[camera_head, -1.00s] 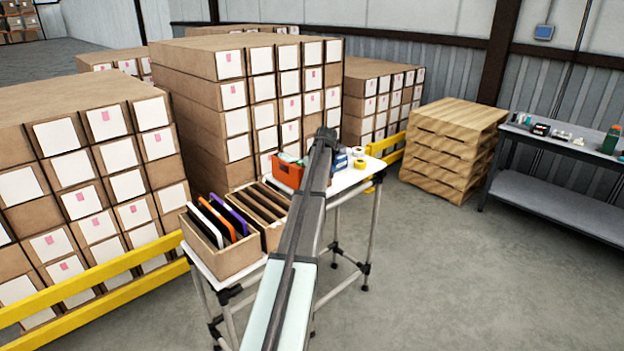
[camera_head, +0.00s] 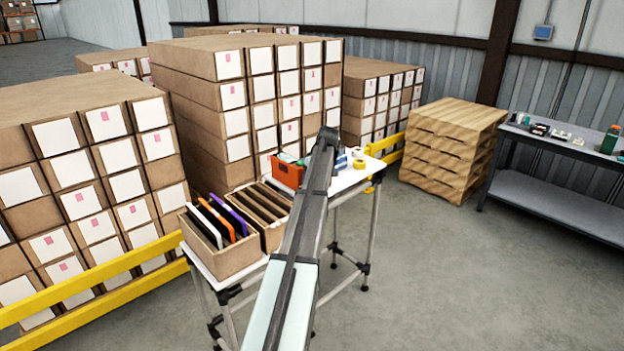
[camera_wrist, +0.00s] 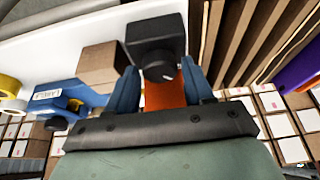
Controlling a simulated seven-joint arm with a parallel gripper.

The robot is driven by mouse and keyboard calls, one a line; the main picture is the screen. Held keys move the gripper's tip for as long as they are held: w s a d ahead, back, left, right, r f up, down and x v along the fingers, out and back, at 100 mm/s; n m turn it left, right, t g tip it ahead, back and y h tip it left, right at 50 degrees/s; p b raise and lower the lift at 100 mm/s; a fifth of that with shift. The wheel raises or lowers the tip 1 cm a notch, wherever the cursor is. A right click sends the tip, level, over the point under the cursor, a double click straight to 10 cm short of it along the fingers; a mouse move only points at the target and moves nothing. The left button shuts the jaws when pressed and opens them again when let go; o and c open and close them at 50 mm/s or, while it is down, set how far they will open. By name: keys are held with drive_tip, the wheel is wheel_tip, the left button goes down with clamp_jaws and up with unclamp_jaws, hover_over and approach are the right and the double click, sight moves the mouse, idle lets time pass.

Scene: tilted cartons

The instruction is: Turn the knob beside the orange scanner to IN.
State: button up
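In the wrist view, a black box (camera_wrist: 154,36) carries a dark round knob (camera_wrist: 161,69) with a short white mark. Labels around the knob cannot be read. My gripper (camera_wrist: 159,72) is open, with one blue finger on each side of the knob. I cannot tell whether the fingers touch it. An orange surface (camera_wrist: 165,95) shows between the fingers, beside the black box; I cannot tell whether it is the scanner. In the head view my arm hides the gripper and the knob. An orange bin-like object (camera_head: 287,171) stands on the table left of my arm.
A blue device (camera_wrist: 66,97) with a label, a brown box (camera_wrist: 101,66) and yellow tape (camera_wrist: 8,86) lie left in the wrist view. A divided carton (camera_wrist: 244,40) is close at right. The white table (camera_head: 345,180) is crowded; carton stacks (camera_head: 245,90) stand behind it.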

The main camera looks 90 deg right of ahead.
drive_tip(key=shift+r, duration=0.1)
drive_tip(key=v, duration=1.3)
drive_tip(key=shift+r, duration=0.3)
drive_tip(key=shift+a, duration=0.1)
